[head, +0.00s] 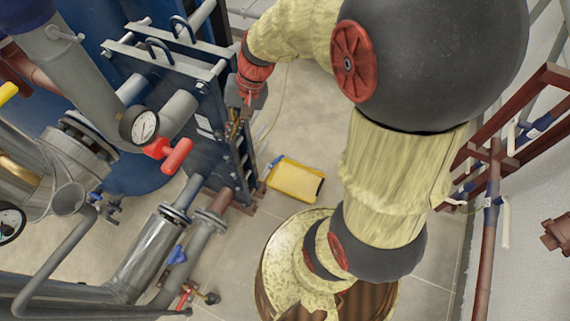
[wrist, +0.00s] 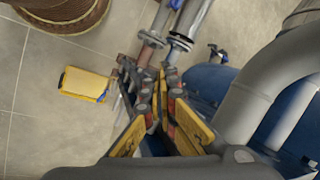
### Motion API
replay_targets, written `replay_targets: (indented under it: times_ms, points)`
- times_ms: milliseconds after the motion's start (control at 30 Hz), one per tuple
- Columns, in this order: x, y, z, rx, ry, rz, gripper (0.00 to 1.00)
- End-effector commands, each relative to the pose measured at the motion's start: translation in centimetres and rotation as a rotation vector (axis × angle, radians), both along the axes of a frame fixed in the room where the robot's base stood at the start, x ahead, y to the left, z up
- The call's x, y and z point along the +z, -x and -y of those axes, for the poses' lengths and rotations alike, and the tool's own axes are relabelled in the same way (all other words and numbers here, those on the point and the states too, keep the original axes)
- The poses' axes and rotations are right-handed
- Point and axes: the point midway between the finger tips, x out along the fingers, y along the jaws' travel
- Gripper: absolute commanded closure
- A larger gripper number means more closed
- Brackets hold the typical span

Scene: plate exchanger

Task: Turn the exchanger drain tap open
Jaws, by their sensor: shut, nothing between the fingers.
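A small tap with a red handle (head: 185,298) sits low on the pipework at the bottom left of the head view. A blue lever (head: 177,254) is on the pipe just above it, and it also shows at the top edge of the wrist view (wrist: 176,4). I cannot tell for certain which is the drain tap. My gripper (head: 232,132) points down beside the plate exchanger (head: 165,75), well above and apart from these handles. In the wrist view its fingers (wrist: 150,80) are shut and empty. The red-handled tap is not clear there.
A red T-handle (head: 170,155) and a gauge (head: 139,125) stick out left of my gripper. A yellow case (head: 294,180) lies on the floor. Brown and blue pipework stands along the right wall. Tiled floor is clear around the yellow case.

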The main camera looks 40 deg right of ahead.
Motion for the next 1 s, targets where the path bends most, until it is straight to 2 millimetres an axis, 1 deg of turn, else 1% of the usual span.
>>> replay_targets:
  times_ms: [33,167,200,467,567,600,667,700,767,800,867,900,967,1000]
  points:
    - [-1.6,-0.8,1.1,-0.063,-0.050,-0.041,1.00]
    - [-5.8,-2.9,3.4,-0.228,-0.174,-0.116,1.00]
    - [-7.2,-3.4,4.2,-0.281,-0.212,-0.139,1.00]
    - [-16.4,-5.6,9.2,-0.623,-0.440,-0.241,1.00]
    - [-20.3,-6.5,11.3,-0.778,-0.532,-0.261,1.00]
    - [-22.2,-6.9,12.3,-0.849,-0.571,-0.266,1.00]
    - [-24.9,-7.5,13.8,-0.962,-0.630,-0.266,1.00]
    - [-26.8,-7.9,15.0,-1.040,-0.667,-0.263,1.00]
    - [-29.8,-8.2,16.8,-1.161,-0.721,-0.255,1.00]
    - [-31.9,-8.2,18.0,-1.245,-0.756,-0.250,1.00]
    - [-35.2,-7.9,19.8,-1.371,-0.801,-0.240,1.00]
    - [-37.4,-7.4,21.0,-1.455,-0.829,-0.232,1.00]
    - [-40.8,-6.4,22.6,-1.584,-0.866,-0.219,1.00]
    - [-43.0,-5.6,23.5,-1.668,-0.887,-0.212,1.00]
